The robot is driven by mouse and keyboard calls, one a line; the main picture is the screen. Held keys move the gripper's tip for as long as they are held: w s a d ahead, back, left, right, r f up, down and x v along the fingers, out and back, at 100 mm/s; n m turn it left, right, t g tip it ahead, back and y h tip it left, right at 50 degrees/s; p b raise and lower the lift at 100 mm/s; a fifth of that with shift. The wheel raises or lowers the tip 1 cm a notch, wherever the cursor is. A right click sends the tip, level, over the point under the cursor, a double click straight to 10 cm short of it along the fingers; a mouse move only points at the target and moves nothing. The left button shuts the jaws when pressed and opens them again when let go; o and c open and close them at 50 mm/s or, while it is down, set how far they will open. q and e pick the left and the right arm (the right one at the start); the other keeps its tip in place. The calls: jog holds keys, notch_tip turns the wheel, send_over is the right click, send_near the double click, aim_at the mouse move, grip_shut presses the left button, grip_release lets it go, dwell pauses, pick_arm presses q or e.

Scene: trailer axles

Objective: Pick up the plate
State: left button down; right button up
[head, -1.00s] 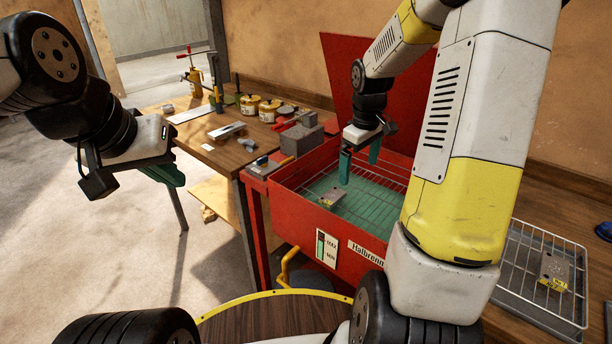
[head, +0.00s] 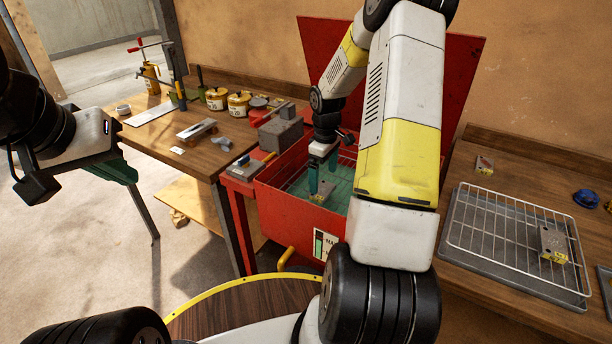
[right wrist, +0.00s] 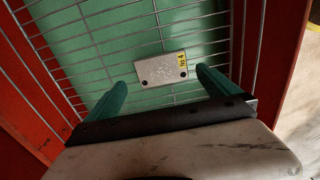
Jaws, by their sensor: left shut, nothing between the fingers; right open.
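A small grey metal plate (head: 321,190) with a yellow label lies on the wire rack inside the red bin. In the right wrist view the plate (right wrist: 160,68) lies just ahead of the fingertips, roughly centred between them, with its yellow label at its right end. My right gripper (head: 322,172) is open, pointing down over the plate, with green fingers apart and nothing between them. It also shows in the right wrist view (right wrist: 160,80). My left gripper (head: 122,172) is shut and empty at the far left, away from the bin.
The red bin (head: 285,212) has its lid raised behind. At right, a wire rack over a tray (head: 480,215) bears another labelled block (head: 553,244). A grey block (head: 281,133) stands beside the bin. The wooden table (head: 150,135) at left holds yellow tins and tools.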

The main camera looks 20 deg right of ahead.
aim_at(322, 189)
notch_tip(322, 189, down, 4)
jog(key=shift+a+f, duration=0.15)
jog(key=c, duration=2)
